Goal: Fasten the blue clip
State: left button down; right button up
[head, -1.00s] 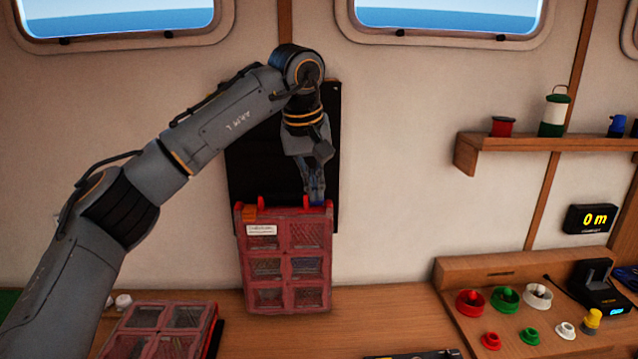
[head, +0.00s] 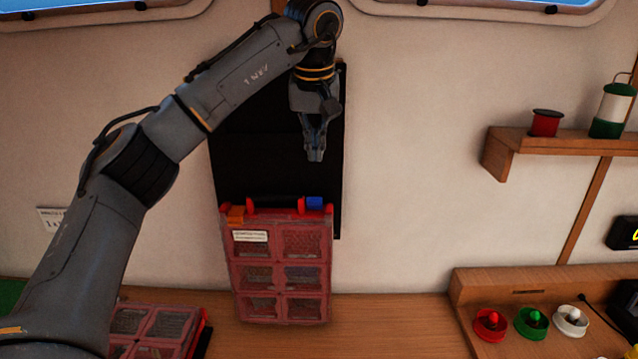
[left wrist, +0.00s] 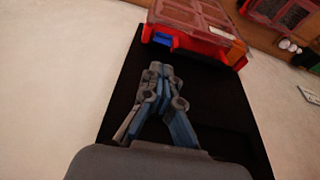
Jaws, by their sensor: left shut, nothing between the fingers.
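The blue clip (head: 315,203) sits at the top right of a red case (head: 283,318) that hangs upright against a black panel (head: 260,150). An orange clip (head: 236,214) sits at the case's top left. In the left wrist view the blue clip (left wrist: 162,39) lies beyond my fingertips, at the case's near edge. My left gripper (head: 315,157) is shut and empty, above the blue clip and apart from it. It also shows in the left wrist view (left wrist: 158,70). Whether the blue clip is latched is too small to tell. My right gripper is not in view.
A second red case (head: 160,325) lies on the wooden counter (head: 385,315) at lower left. A wooden shelf (head: 497,155) with a red spool (head: 545,122) and a lantern (head: 611,108) is at right. Red, green and white reels stand on a rack (head: 470,285) below.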

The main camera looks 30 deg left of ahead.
aim_at(316, 200)
pick_arm(q)
jog(key=p+x, duration=0.2)
jog(key=x, duration=0.6)
jog(key=shift+f+p, duration=0.35)
jog(key=shift+p, duration=0.05)
jog(key=shift+w+a+f, duration=0.1)
jog(key=shift+w+f, duration=0.15)
jog(key=shift+f, duration=0.4)
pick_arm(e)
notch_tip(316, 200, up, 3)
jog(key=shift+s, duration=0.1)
